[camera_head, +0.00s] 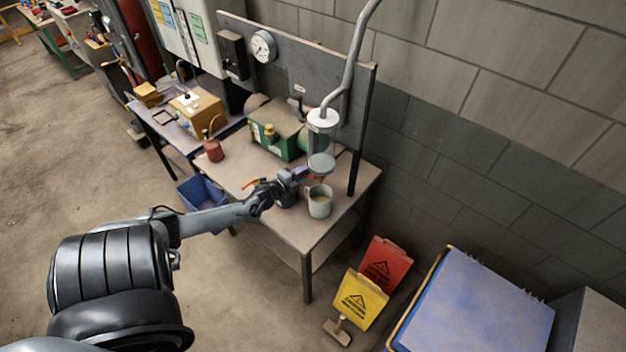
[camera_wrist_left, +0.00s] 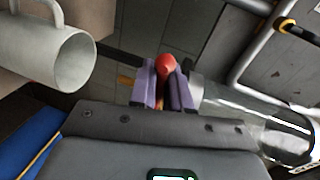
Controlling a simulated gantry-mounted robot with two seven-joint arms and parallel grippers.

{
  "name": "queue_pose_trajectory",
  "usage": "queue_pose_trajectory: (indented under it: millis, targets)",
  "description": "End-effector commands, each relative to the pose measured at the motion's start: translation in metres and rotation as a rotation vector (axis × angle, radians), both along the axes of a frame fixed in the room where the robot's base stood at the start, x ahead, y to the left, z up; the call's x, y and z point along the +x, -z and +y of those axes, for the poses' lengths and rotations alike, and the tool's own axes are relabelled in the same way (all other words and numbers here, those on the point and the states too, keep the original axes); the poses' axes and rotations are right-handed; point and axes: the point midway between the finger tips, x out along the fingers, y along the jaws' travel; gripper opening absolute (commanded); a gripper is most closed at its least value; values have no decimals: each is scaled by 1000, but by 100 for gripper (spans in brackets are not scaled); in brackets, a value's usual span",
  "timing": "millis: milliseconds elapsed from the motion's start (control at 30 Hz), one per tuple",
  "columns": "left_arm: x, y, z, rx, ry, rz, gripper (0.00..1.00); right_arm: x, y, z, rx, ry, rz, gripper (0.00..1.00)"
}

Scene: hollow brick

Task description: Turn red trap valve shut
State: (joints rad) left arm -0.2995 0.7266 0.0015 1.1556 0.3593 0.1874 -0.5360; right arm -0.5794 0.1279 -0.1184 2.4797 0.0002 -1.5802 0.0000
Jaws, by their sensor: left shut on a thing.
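The red valve handle (camera_wrist_left: 166,63) shows in the left wrist view, between the purple fingers of my left gripper (camera_wrist_left: 165,82), which is shut on it. Beside the fingers is a clear glass trap (camera_wrist_left: 245,106) with a dark end. In the head view my left gripper (camera_head: 299,174) is over the front of the workbench, just below the trap's glass bowl (camera_head: 321,163) under the white pipe fitting (camera_head: 323,120). The red handle is too hidden to make out in the head view. My right gripper is not in view.
A pale mug (camera_head: 319,204) stands on the workbench (camera_head: 335,218) close to my left gripper; it also shows in the left wrist view (camera_wrist_left: 48,52). A green machine (camera_head: 278,130) and a red can (camera_head: 213,150) stand behind. A blue bin (camera_head: 200,196) is left of the bench.

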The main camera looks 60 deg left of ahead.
Motion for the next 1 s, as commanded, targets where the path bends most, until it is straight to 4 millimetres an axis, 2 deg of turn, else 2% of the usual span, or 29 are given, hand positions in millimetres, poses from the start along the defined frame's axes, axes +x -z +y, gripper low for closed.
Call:
queue_pose_trajectory:
  millis: [300,733,767,833,867,1000]
  targets:
    - [-12,-5,10,75,-13,33,0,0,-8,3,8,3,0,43]
    - [-13,-6,12,84,-16,35,0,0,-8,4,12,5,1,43]
    - [-13,-6,12,84,-16,35,21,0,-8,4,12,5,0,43]
    - [-13,-6,12,84,-16,36,32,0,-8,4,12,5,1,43]
    - [-13,-6,12,83,-16,35,35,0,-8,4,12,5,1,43]
    - [-13,-5,12,82,-16,36,35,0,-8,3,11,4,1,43]
